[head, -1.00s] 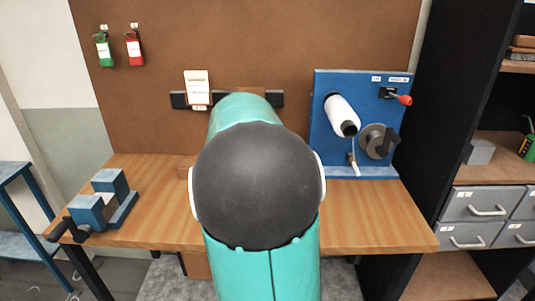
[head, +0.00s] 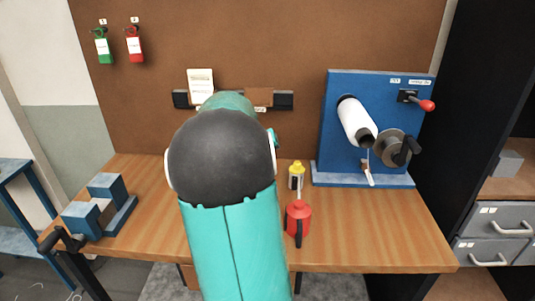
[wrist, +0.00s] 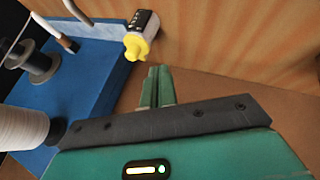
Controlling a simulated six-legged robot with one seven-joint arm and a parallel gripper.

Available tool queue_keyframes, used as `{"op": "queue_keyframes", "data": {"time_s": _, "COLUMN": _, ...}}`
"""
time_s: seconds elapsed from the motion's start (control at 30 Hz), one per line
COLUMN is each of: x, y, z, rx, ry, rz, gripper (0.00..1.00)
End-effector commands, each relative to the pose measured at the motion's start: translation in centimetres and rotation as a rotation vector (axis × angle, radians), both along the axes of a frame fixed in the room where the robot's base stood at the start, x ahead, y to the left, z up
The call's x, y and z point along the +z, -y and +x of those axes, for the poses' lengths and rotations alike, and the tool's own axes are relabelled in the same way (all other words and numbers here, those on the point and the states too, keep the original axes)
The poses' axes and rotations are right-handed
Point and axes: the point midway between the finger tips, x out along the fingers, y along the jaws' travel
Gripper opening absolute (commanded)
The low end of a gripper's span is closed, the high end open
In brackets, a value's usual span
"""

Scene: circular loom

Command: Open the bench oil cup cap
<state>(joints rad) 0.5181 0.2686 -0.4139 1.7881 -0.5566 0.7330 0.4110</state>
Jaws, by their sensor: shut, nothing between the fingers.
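A small bottle with a yellow top and a dark label (head: 296,180) stands on the bench, left of the blue machine. It also shows in the wrist view with its yellow top (wrist: 138,46) toward my gripper. A red oil can (head: 298,217) with a spout stands nearer the bench front. I cannot tell for sure which thing is the oil cup. My gripper (wrist: 160,72) is shut and empty, its tips just beside the yellow top in the wrist picture, seemingly apart from it. In the head view my arm hides the gripper.
The blue machine (head: 338,105) with a white roller (head: 355,120), a dark knob and a red-tipped lever stands at the bench's right. A blue vise (head: 108,192) sits at the left. The bench (head: 370,235) front right is clear.

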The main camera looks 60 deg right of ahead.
Motion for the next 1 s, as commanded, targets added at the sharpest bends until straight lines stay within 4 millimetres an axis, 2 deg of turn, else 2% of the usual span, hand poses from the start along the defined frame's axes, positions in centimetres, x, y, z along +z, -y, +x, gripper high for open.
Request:
{"op": "queue_keyframes", "data": {"time_s": 0.03, "x": -1.1, "y": 0.6, "z": -0.1, "rx": -0.001, "ry": -0.004, "rz": 0.003, "gripper": 0.00}}
{"op": "queue_keyframes", "data": {"time_s": 0.33, "x": -5.8, "y": 4.1, "z": -0.5, "rx": 0.003, "ry": -0.003, "rz": 0.003, "gripper": 0.00}}
{"op": "queue_keyframes", "data": {"time_s": 0.4, "x": -5.4, "y": 5.0, "z": -1.6, "rx": 0.000, "ry": 0.000, "rz": 0.000, "gripper": 0.00}}
{"op": "queue_keyframes", "data": {"time_s": 0.57, "x": -5.4, "y": 6.2, "z": -2.8, "rx": 0.004, "ry": 0.000, "rz": 0.001, "gripper": 0.00}}
{"op": "queue_keyframes", "data": {"time_s": 1.0, "x": -5.4, "y": 6.6, "z": -3.0, "rx": 0.007, "ry": -0.001, "rz": 0.001, "gripper": 0.00}}
